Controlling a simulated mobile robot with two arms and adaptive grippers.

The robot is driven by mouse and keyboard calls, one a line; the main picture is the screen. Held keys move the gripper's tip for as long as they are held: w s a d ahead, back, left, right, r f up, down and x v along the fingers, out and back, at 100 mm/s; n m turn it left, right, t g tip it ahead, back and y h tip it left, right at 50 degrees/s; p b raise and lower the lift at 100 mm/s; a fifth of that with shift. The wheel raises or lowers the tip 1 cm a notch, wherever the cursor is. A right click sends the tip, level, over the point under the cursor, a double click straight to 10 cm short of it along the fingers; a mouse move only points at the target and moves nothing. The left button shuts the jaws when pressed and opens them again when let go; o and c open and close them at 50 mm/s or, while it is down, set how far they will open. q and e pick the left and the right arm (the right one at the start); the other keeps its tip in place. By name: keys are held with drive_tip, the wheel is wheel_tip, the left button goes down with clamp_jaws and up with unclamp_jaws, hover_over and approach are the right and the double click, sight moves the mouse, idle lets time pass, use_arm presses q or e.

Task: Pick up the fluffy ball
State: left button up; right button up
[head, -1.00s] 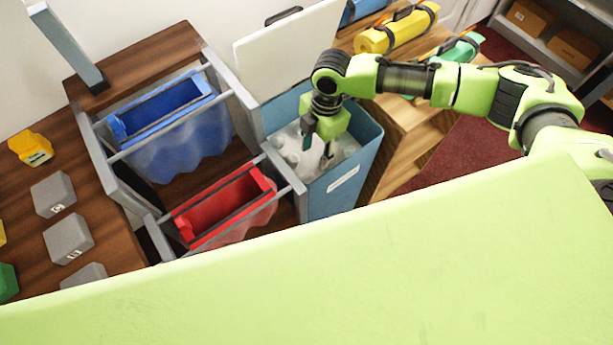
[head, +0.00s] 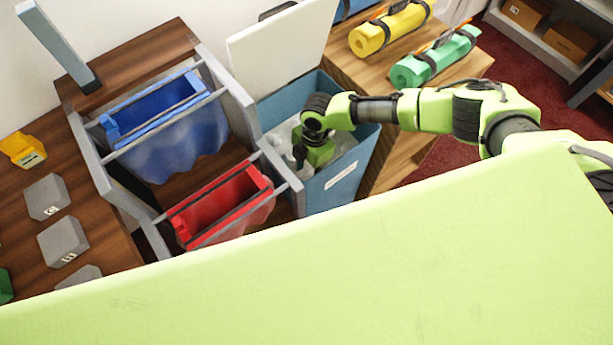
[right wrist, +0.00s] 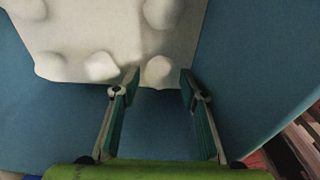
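A white, knobby object (right wrist: 95,40), which looks like the fluffy ball, lies inside the blue bin (head: 335,185). In the head view parts of the white object (head: 345,142) show beside my wrist. My right gripper (right wrist: 161,84) reaches down into the bin. In the right wrist view its two fingers are apart, with the tips at the near edge of the white object. One rounded knob shows between and just beyond the tips; I cannot tell if they touch it. In the head view the fingertips are hidden. My left gripper is not in view.
The bin's white lid (head: 278,45) stands open behind it. A grey rack with a blue bag (head: 180,140) and a red bag (head: 222,205) stands left of the bin. Yellow (head: 392,28) and green (head: 434,57) rolls lie on a wooden top to the right.

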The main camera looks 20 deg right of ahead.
wheel_tip(320, 180, down, 2)
drive_tip(key=shift+a, duration=0.15)
drive_tip(key=c, duration=0.5)
drive_tip(key=shift+r, duration=0.1)
